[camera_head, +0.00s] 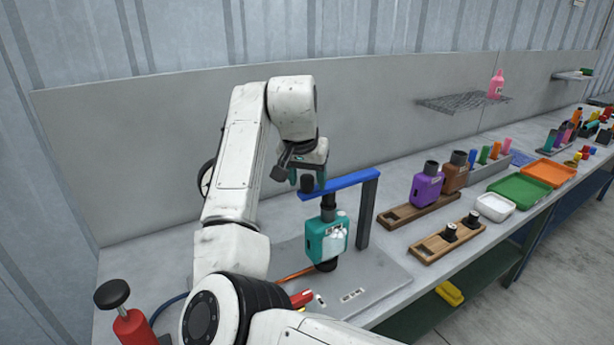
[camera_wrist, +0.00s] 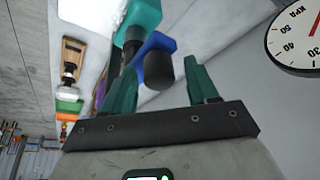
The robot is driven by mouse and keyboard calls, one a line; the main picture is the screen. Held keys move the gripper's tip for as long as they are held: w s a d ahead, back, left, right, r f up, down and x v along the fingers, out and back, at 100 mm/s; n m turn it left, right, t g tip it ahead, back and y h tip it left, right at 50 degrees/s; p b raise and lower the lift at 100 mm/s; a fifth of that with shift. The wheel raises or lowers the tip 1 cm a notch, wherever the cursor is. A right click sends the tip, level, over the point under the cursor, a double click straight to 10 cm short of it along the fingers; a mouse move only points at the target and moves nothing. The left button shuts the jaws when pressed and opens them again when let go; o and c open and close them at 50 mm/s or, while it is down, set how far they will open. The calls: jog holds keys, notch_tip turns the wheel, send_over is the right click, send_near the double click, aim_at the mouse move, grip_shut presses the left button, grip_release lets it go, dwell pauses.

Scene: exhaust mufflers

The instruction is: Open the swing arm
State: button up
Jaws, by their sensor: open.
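The blue swing arm (camera_head: 345,184) reaches left from the top of a dark post (camera_head: 367,212), over a teal muffler (camera_head: 327,238) that stands upright on a grey plate. A black knob (camera_head: 307,184) stands at the arm's left end. My gripper (camera_head: 307,180) is at this knob, with its teal fingers spread. In the wrist view the fingers of my gripper (camera_wrist: 162,85) are open, and the black knob (camera_wrist: 160,72) shows between them, apart from both. The blue arm (camera_wrist: 153,47) and part of the teal muffler (camera_wrist: 143,14) lie beyond. I cannot tell whether the fingers overlap the knob in depth.
A pressure gauge (camera_wrist: 298,38) is close on the right in the wrist view. A red cylinder with a black knob (camera_head: 131,325) stands at front left. Wooden holders with a purple muffler (camera_head: 426,188) and a brown one (camera_head: 456,173) stand to the right. A grey wall runs behind the bench.

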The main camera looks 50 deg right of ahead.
jog(key=shift+c, duration=0.4)
grip_shut()
jog(key=shift+w, duration=0.15)
